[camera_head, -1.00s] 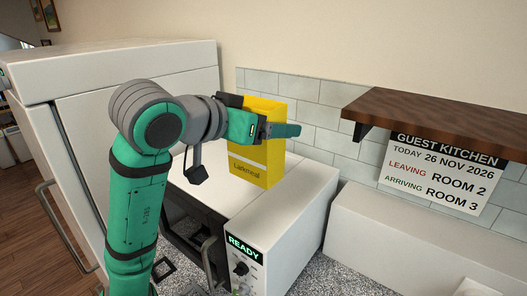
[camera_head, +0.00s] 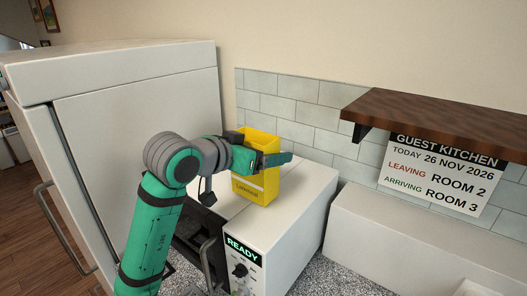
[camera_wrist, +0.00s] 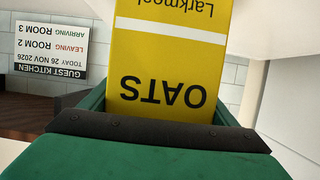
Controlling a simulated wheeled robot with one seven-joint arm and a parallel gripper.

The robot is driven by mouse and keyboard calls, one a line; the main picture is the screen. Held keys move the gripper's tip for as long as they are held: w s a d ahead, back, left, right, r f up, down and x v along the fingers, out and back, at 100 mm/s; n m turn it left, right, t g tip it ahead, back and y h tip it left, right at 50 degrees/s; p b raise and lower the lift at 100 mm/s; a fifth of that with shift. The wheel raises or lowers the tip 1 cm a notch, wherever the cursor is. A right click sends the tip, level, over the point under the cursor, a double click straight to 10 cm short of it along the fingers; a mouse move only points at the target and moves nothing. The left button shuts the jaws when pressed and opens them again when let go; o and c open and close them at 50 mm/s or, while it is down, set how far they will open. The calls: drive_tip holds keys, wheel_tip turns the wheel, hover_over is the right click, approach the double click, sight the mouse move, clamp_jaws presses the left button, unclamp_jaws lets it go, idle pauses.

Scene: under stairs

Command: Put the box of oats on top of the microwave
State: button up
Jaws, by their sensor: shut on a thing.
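The yellow box of oats (camera_head: 262,143) is upright in my gripper (camera_head: 271,161), which is shut on it. In the wrist view the oats box (camera_wrist: 160,60) fills the middle, its "OATS" lettering upside down. The white microwave (camera_head: 290,215) stands on the counter with a lit "READY" display at its front. The box is over the rear part of the microwave's top. Its lower edge looks at or close to that top; I cannot tell whether they touch.
A tall white fridge (camera_head: 140,90) stands at the left. A dark wooden shelf (camera_head: 440,118) juts from the wall at the right, above a guest kitchen sign (camera_head: 440,175). A white unit (camera_head: 410,240) is right of the microwave. The microwave's front top is clear.

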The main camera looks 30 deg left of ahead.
drive_tip(key=shift+f, duration=0.1)
drive_tip(key=o, duration=1.5)
drive_tip(key=v, duration=1.2)
drive_tip(key=shift+s, duration=0.1)
